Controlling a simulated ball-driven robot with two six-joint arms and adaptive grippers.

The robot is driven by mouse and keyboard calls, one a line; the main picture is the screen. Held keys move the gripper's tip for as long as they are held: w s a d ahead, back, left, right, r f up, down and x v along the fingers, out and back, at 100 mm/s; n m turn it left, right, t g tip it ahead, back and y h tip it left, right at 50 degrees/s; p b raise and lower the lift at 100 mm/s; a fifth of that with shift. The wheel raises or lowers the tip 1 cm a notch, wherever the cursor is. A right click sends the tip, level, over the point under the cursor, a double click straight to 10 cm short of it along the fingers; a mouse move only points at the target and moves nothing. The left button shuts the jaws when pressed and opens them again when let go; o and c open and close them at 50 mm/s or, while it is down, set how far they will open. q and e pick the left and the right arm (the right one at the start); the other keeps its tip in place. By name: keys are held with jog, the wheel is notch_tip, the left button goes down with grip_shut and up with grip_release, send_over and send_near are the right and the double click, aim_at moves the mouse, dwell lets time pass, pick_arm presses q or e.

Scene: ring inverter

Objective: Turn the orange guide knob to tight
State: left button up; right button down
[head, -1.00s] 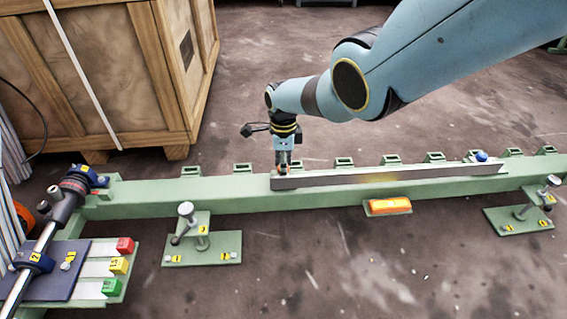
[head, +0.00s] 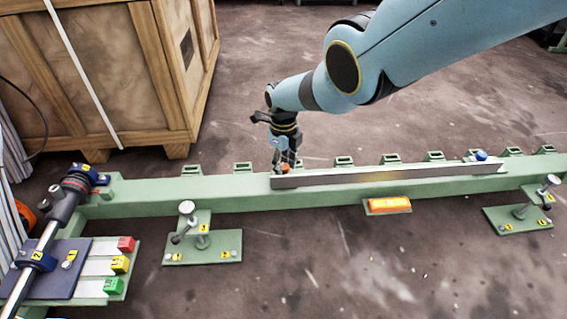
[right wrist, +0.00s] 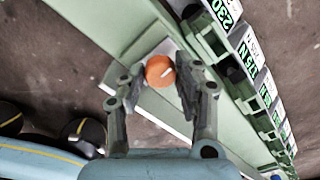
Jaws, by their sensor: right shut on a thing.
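The orange guide knob (right wrist: 160,70) sits at one end of a pale metal guide bar, with a short white mark on its top; it shows small in the head view (head: 286,169). My right gripper (right wrist: 156,80) has its two fingers on either side of the knob and is shut on it. In the head view the right gripper (head: 284,163) comes down at the bar's left end and partly hides the knob. The guide bar (head: 390,178) lies along the green beam. A blue knob (head: 480,155) sits near its right end. My left gripper is not in view.
The green beam (head: 150,206) crosses the view, with several small green brackets along its back. Numbered clamp stands (head: 202,254) and an orange block (head: 389,204) are in front. A wooden crate (head: 100,75) stands at back left. A labelled row (right wrist: 245,75) flanks the gripper.

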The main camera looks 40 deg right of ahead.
aim_at(284, 166)
dwell(0.4)
jog(key=c, duration=1.1)
grip_release()
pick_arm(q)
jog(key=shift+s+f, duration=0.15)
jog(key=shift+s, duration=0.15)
pick_arm(e)
jog(key=shift+o, duration=0.8)
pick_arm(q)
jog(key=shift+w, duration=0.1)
pick_arm(e)
jog(key=shift+w+d+r, duration=0.1)
jog(key=shift+r, duration=0.35)
notch_tip(284, 166, up, 11)
